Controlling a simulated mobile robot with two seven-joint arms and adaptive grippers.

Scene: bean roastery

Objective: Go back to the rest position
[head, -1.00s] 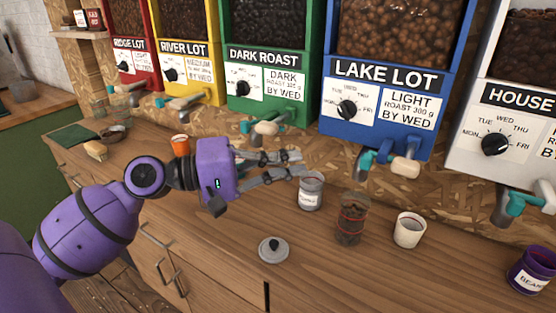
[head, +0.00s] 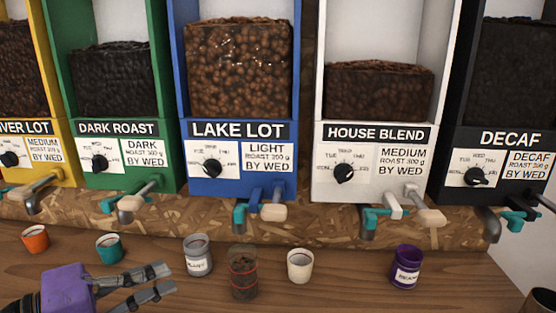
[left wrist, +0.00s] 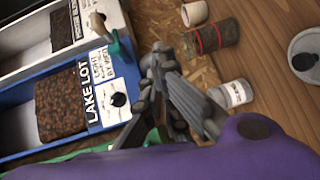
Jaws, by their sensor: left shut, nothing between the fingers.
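My left gripper (head: 152,281) is low at the left of the head view, its purple body at the bottom edge. Its fingers are shut with nothing between them, above the wooden counter and left of the grey labelled jar (head: 198,261). In the left wrist view the closed fingers (left wrist: 160,62) point toward the dispensers, with the grey jar (left wrist: 232,94) to their right. My right gripper is in neither view.
A glass jar with red bands (head: 243,278), a white cup (head: 300,266), a purple jar (head: 405,270), a teal cup (head: 109,248) and an orange cup (head: 35,238) stand on the counter. The Lake Lot dispenser (head: 240,130) and its neighbours line the back. A grey lid (left wrist: 305,62) lies at right in the wrist view.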

